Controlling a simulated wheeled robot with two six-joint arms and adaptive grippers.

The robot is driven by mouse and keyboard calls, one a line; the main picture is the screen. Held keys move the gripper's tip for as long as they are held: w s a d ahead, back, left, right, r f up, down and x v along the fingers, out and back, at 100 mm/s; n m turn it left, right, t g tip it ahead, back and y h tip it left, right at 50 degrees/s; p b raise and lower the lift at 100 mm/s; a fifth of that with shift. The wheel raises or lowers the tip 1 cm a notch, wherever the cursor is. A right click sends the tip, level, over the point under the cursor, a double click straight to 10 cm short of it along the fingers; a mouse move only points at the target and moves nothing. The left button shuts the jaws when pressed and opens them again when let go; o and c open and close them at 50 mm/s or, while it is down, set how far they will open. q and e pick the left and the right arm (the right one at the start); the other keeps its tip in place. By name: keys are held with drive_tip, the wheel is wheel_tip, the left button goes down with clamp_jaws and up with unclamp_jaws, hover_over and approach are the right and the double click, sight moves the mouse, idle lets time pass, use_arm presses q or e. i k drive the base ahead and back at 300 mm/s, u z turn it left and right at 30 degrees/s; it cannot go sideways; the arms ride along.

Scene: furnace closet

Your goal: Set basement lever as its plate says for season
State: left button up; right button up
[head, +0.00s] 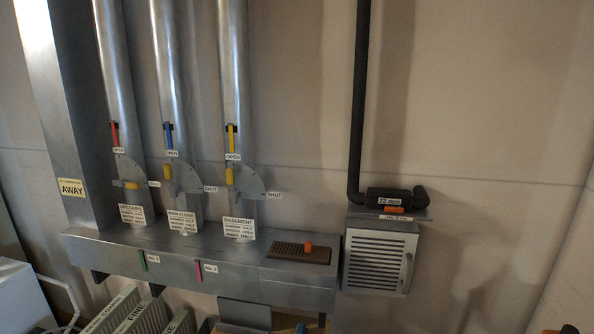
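The basement duct (235,70) is the rightmost of three metal ducts and has a yellow strip. Its lever's yellow handle (229,176) stands upright below the OPEN label (233,157). The SHUT label (274,195) is to the lower right, beside the grey quadrant plate (250,184). The BASEMENT plate (239,228) hangs below. Its small lines are hard to read; the last seems to say AWAY HALF. Neither gripper can be made out.
The upstairs lever (131,185) lies sideways; the main floor lever (167,172) is upright. A metal box duct (200,260) runs below, with a brown grille (299,252) on top. A louvred box (379,262) and black pipe (360,100) are right. The wall right of the pipe is bare.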

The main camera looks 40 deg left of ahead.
sight(234, 192)
drive_tip(key=z, duration=0.1)
drive_tip(key=i, duration=0.85)
drive_tip(key=u, duration=0.9)
drive_tip(key=i, duration=0.55)
drive_tip(key=u, duration=0.7)
